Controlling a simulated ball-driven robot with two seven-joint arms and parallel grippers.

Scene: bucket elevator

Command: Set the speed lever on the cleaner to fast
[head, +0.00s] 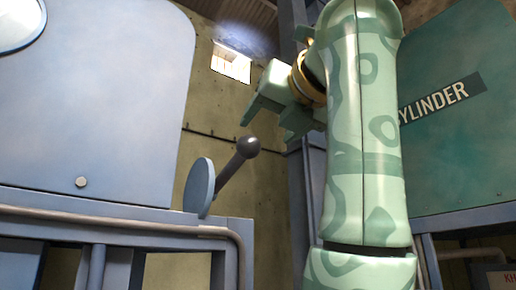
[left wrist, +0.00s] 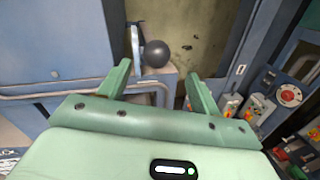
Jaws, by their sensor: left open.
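The speed lever (head: 234,165) on the blue-grey cleaner (head: 95,95) has a dark ball knob (head: 248,147) and a pale blue disc (head: 199,187) at its base. It tilts up and to the right in the head view. My left gripper (head: 268,122) is open and empty, just above and right of the knob. In the left wrist view the knob (left wrist: 155,53) shows between and beyond the two fingertips of the left gripper (left wrist: 160,70), with no visible contact. The right gripper is not in view.
A green panel marked CYLINDER (head: 440,100) stands at the right, behind my arm. A pipe rail (head: 120,226) runs along the cleaner's front below the lever. In the left wrist view a control panel with a red-and-white dial (left wrist: 289,94) and switches is at the right.

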